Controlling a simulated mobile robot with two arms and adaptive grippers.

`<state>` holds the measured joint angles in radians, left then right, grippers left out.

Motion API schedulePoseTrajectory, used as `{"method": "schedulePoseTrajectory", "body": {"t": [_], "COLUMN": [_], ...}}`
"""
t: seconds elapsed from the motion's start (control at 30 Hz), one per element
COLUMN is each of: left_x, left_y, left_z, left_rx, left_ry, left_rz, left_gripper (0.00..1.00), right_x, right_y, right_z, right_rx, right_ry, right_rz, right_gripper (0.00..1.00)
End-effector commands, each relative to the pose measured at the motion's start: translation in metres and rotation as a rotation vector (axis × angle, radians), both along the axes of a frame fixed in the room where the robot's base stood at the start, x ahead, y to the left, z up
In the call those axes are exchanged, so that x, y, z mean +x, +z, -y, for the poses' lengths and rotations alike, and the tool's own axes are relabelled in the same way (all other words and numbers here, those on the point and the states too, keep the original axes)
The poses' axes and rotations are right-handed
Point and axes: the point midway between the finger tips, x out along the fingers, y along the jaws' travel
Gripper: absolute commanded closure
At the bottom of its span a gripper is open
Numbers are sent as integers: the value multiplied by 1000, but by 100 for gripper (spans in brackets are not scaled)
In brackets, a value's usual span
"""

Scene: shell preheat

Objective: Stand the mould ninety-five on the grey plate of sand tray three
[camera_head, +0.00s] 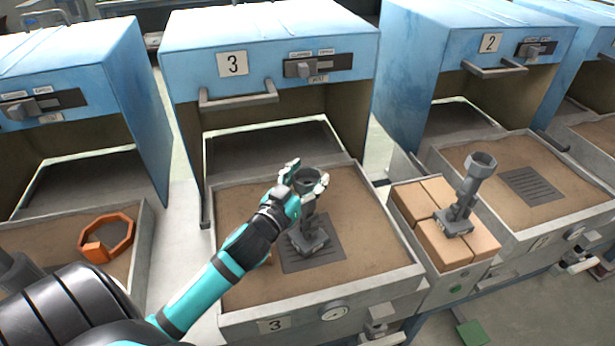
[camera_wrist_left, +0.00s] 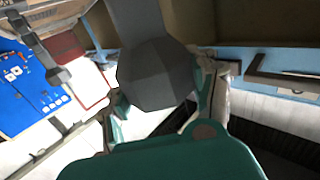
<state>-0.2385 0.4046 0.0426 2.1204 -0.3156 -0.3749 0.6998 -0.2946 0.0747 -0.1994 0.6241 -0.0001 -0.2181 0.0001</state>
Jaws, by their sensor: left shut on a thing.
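My left gripper (camera_head: 308,182) is shut on a grey mould (camera_head: 308,240) around its upper part, just below the cup-shaped top. The mould is about upright, with its blocky base over the grey slotted plate (camera_head: 327,262) in sand tray three (camera_head: 240,317). I cannot tell whether the base touches the plate or hangs just above it. No number on the mould is legible. In the left wrist view the mould's faceted grey body (camera_wrist_left: 155,78) sits between the fingers and hides much of the scene. My right gripper is not in view.
A similar grey mould (camera_head: 467,190) stands on tan bricks (camera_head: 436,243) to the right. Blue hood three (camera_head: 270,45) overhangs the back of the tray. Tray two (camera_head: 510,160) has a bare grey plate. An orange ring (camera_head: 107,238) lies in the left tray.

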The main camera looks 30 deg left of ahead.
Motion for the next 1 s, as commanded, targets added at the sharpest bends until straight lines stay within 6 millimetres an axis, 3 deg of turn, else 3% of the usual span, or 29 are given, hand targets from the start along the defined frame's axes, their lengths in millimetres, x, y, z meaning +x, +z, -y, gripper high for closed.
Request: {"method": "schedulePoseTrajectory", "body": {"t": [0.07, 0.1, 0.27, 0.67, 1.0], "left_x": [0, 0, 0, -5, -70], "left_y": [0, -3, -2, 0, -3], "left_z": [0, 0, 0, 0, 5], "left_rx": [0, 0, 0, 0, -2], "left_ry": [-1, 0, 0, 0, 1], "left_rz": [4, 0, 0, -1, -5], "left_gripper": [100, 41, 20, 18, 18], "right_x": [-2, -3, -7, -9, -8], "right_y": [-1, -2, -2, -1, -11], "right_z": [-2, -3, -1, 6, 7], "right_rx": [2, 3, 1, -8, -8], "right_ry": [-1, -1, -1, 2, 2], "right_rz": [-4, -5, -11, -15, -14], "right_gripper": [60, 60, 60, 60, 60]}}
